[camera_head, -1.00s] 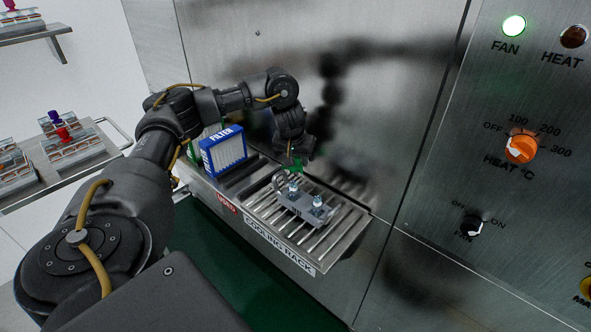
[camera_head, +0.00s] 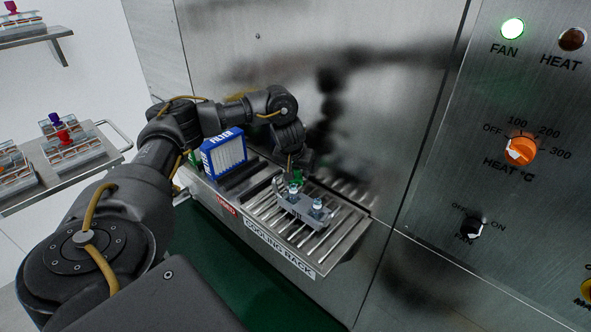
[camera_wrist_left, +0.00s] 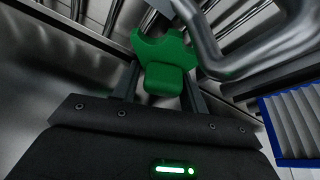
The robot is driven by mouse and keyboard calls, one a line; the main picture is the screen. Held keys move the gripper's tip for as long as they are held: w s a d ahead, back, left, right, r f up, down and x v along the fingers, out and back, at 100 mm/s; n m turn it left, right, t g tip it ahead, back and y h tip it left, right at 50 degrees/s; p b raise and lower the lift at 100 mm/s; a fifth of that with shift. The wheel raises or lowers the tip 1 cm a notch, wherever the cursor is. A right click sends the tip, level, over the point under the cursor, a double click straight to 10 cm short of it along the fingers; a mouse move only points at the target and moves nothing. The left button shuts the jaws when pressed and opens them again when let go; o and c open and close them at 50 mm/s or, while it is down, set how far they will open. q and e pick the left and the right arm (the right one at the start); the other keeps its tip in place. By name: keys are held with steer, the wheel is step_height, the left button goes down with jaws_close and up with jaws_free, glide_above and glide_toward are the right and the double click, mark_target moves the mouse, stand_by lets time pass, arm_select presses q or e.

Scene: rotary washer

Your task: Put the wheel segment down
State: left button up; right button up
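The wheel segment (camera_head: 303,207) is a grey metal block with two bright bolts on top and a bent tube handle at its left end. It sits on the slats of the cooling rack (camera_head: 333,238). My left gripper (camera_head: 296,178), with green at its tips, is just above and behind the segment's left part. In the left wrist view the green tip (camera_wrist_left: 165,62) is beside a thick bent metal tube (camera_wrist_left: 215,45). No tube shows between the fingers, but whether the tips touch the segment is unclear. My right gripper is out of view.
A blue-framed filter (camera_head: 223,153) stands left of the rack, by the red "USED" label. A steel wall rises behind the rack, with a control panel (camera_head: 510,200) at right. A tray of parts (camera_head: 70,165) is at far left. The rack's right end is bare.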

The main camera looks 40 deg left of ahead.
arm_select(q)
steer(key=shift+v, duration=1.25)
steer(key=p+v, duration=0.4)
steer(key=v, duration=0.5)
steer(key=shift+r, duration=0.35)
